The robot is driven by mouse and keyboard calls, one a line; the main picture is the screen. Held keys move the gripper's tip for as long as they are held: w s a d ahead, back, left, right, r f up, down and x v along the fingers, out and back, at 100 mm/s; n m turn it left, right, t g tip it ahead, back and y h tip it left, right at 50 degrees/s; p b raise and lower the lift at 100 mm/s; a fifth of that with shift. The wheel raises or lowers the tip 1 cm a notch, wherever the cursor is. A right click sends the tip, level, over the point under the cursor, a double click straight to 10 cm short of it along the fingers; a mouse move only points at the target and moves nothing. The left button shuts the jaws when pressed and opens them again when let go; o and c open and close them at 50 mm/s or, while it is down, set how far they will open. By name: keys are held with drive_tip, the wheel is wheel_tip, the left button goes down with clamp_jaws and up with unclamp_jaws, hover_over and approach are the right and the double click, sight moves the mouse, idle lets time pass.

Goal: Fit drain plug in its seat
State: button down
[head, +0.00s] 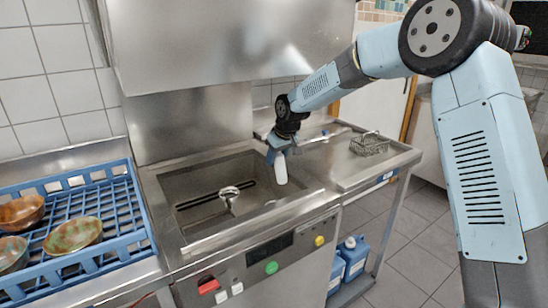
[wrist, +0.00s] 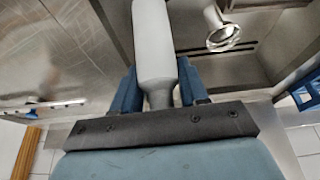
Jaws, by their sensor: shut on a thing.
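My gripper (head: 277,146) is shut on the drain plug (head: 281,170), a pale, long, bottle-shaped piece. It hangs nearly upright from the fingers over the right part of the steel basin. In the wrist view the plug (wrist: 152,45) has a narrow neck between the blue fingers of my gripper (wrist: 158,88), and its far end runs out of the picture. A shiny round metal ring on a stem, probably the seat (head: 229,194), stands in the basin to the left of the plug, apart from it. The ring also shows at the upper right of the wrist view (wrist: 222,38).
The steel basin (head: 195,235) has a dark slot across its floor. A blue rack (head: 95,205) with several bowls stands at left. A wire basket (head: 369,146) sits on the right drainboard (head: 340,168). A steel hood (head: 200,45) hangs above the basin.

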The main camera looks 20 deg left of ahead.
drive_tip(key=shift+s+a, duration=0.25)
drive_tip(key=shift+a, duration=0.15)
wheel_tip(320, 180, down, 10)
drive_tip(key=shift+s+a+r, duration=0.15)
drive_tip(key=shift+a+r, duration=0.05)
idle(0.7)
drive_tip(key=shift+w+a+f, duration=0.15)
drive_tip(key=shift+w+a, duration=0.55)
drive_tip(key=shift+a, duration=0.2)
idle(1.0)
drive_tip(key=shift+s+a+f, duration=0.1)
drive_tip(key=shift+f, duration=2.65)
idle(1.6)
